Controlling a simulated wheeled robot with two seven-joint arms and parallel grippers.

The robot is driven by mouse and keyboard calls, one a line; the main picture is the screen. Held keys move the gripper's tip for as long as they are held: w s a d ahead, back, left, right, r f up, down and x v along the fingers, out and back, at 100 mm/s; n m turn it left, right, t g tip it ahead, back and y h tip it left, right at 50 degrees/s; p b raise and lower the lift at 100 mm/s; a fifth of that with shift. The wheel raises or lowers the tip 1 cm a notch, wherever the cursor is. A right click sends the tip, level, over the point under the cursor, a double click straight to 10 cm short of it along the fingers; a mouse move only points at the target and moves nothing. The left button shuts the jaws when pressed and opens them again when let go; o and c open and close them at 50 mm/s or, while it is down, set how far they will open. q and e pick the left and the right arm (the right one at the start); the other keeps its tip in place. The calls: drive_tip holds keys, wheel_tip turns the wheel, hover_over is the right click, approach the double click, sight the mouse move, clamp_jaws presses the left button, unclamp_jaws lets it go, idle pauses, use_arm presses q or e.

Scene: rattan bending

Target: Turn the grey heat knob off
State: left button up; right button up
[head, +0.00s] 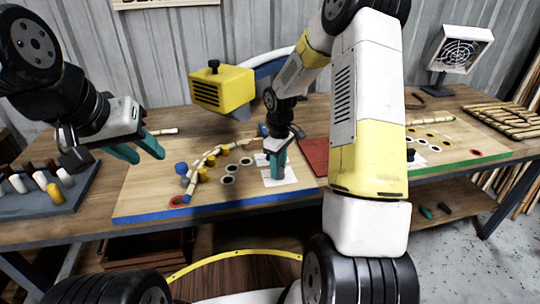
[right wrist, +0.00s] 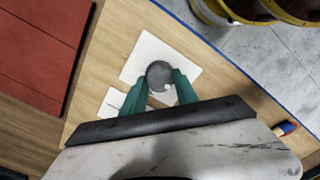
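The grey heat knob (right wrist: 159,75) shows from above in the right wrist view as a round disc over a white plate (right wrist: 150,52). My right gripper (right wrist: 160,80) is down at it, with one green finger against each side of the knob. In the head view my right gripper (head: 275,165) points straight down over the white plate (head: 290,178), and its fingers hide the knob. My left gripper (head: 138,150) is open and empty, above the left end of the blue-edged board.
A yellow vented box (head: 222,90) with a black knob stands behind the board (head: 140,195). A curved rattan strip (head: 205,163) lies left of my right gripper among yellow and blue pegs. A rack (head: 30,205) is at the left, and a small fan (head: 460,52) at the back right.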

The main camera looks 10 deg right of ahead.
drive_tip(key=o, duration=0.4)
drive_tip(key=shift+r, duration=0.1)
wheel_tip(320, 180, up, 7)
drive_tip(key=shift+f, duration=0.1)
drive_tip(key=shift+r, duration=0.45)
